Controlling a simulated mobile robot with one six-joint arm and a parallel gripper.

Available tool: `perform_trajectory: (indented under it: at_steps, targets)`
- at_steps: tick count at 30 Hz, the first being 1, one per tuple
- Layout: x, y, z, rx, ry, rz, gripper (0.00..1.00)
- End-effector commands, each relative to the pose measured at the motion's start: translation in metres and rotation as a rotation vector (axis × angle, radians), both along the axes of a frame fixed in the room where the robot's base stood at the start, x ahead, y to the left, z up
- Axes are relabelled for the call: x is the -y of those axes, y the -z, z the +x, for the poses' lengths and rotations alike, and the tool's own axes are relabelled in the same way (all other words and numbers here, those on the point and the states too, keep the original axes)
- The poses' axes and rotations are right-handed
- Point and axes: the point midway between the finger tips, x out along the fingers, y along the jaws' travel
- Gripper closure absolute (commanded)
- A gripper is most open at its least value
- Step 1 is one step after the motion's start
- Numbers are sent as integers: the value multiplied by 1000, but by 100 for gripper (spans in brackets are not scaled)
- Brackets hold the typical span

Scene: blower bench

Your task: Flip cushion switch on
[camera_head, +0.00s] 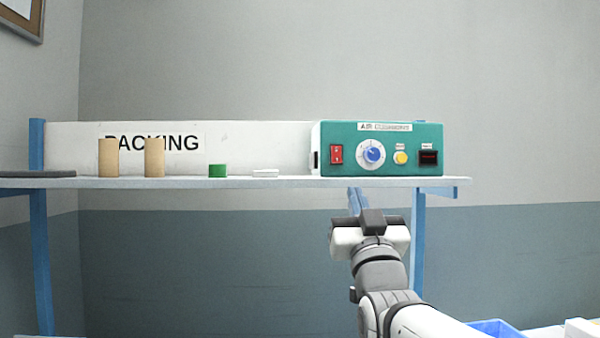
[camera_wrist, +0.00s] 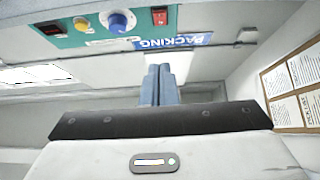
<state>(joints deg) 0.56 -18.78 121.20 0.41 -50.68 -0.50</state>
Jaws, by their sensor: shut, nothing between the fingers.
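The teal control box (camera_head: 382,136), labelled with what looks like "AIR CUSHIONS", stands at the right of the shelf. Its red rocker switch (camera_head: 336,154) is at the left of its front face, beside a blue dial (camera_head: 374,153). Which way the rocker is tipped is too small to tell. My gripper (camera_head: 357,197) is shut and empty, below the shelf edge and lower than the switch. In the wrist view, which is upside down, the blue fingers (camera_wrist: 160,83) are together, and the red switch (camera_wrist: 160,16) is at the top, apart from them.
A yellow button (camera_head: 401,158) and a dark display (camera_head: 428,157) are right of the dial. Two tan cylinders (camera_head: 108,158), a green cylinder (camera_head: 217,171) and a white flat piece (camera_head: 265,173) stand left on the shelf (camera_head: 240,183). A blue shelf post (camera_head: 418,235) is close beside my arm.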

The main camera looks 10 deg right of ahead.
Motion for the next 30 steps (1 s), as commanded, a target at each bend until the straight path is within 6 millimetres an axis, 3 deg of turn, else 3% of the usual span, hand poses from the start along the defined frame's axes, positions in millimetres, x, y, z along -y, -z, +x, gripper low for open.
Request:
perform_trajectory:
  at_steps: [11,24,30]
  targets:
    - [-5,-7,10,-5,-10,0,100]
    - [-5,-64,81,-5,-11,0,100]
    - [-5,-58,108,-6,-11,0,100]
